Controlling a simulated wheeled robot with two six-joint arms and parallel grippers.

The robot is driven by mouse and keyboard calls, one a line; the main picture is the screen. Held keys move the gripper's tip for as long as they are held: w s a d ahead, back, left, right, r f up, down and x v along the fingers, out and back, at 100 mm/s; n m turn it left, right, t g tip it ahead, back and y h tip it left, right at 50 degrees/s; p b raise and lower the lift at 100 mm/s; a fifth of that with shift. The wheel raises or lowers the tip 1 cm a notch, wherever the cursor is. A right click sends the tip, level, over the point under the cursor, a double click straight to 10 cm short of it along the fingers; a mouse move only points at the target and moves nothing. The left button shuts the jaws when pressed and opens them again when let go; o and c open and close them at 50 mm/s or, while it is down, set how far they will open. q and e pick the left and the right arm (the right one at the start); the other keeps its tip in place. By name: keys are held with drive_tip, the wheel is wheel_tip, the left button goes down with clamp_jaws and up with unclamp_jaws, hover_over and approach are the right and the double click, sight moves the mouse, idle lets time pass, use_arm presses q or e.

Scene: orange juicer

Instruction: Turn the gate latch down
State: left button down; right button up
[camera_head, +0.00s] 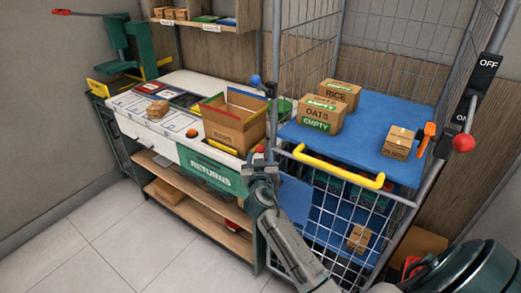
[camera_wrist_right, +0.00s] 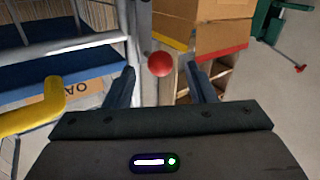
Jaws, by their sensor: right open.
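A red ball knob (camera_head: 259,148), which looks like the gate latch's handle, sits by the front left post of the wire cage. My right gripper (camera_head: 263,161) is right at this knob, and its arm reaches in from the lower right. In the right wrist view the knob (camera_wrist_right: 160,64) shows between the tips of my open right gripper (camera_wrist_right: 162,78), with gaps at both sides. The latch's lever is mostly hidden, so I cannot tell its angle. My left gripper is in neither view.
The yellow gate handle (camera_head: 340,168) runs close to the right of my gripper. The returns bench (camera_head: 215,172) with an open carton (camera_head: 234,122) stands to the left. Boxes sit on the cage's blue shelf (camera_head: 365,135). A red-knobbed ON/OFF lever (camera_head: 463,138) is at far right.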

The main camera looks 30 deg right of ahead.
drive_tip(key=shift+x, duration=0.85)
drive_tip(key=shift+c, duration=0.4)
